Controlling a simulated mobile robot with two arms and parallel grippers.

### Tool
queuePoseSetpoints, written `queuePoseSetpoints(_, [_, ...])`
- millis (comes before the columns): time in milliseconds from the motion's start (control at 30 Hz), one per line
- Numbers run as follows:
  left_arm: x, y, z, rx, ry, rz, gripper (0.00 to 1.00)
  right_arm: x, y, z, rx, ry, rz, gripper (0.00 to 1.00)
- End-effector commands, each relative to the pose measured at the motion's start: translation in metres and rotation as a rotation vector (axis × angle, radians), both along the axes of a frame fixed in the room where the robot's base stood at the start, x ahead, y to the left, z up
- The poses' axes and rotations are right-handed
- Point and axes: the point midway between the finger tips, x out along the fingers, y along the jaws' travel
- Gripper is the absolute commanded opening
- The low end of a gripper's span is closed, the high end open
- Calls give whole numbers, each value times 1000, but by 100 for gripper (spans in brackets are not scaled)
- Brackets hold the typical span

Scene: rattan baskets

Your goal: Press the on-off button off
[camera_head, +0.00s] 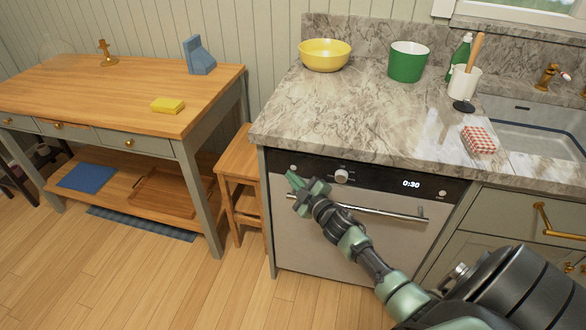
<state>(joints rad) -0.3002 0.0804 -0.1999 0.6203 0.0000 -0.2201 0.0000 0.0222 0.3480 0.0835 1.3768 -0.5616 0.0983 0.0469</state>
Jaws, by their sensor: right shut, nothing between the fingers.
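The dishwasher (330,242) is built in under the marble counter. Its black control panel carries a small round button (293,167) at the left end, a silver dial (341,176) and a lit display (411,184) reading 0:30. Another small button (442,193) sits at the right end. I cannot read which is the on-off button. My right gripper (292,178) is shut and empty, with its tip just below the left button in the picture. I cannot tell whether it touches the panel. My left gripper is not in view.
The dishwasher's bar handle (385,211) runs just below the panel, behind my right arm. A wooden stool (238,185) stands close on the left, beside a wooden table (120,85). The counter (350,110) above holds a yellow bowl (325,55) and a green pot (408,62).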

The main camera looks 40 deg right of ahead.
Motion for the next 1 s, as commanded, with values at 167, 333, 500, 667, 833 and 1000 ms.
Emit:
queuePoseSetpoints(167, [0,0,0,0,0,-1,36,0,0,0,0,0,0,0])
queuePoseSetpoints(333, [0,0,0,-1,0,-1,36,0,0,0,0,0,0,0])
queuePoseSetpoints(500, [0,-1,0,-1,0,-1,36,0,0,0,0,0,0,0])
queuePoseSetpoints(667, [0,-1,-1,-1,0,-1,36,3,-3,0,0,-1,0,0])
queuePoseSetpoints(833, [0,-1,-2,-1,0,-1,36,6,-7,0,0,0,0,0])
queuePoseSetpoints(1000, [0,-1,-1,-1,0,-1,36,6,-7,0,0,0,0,0])
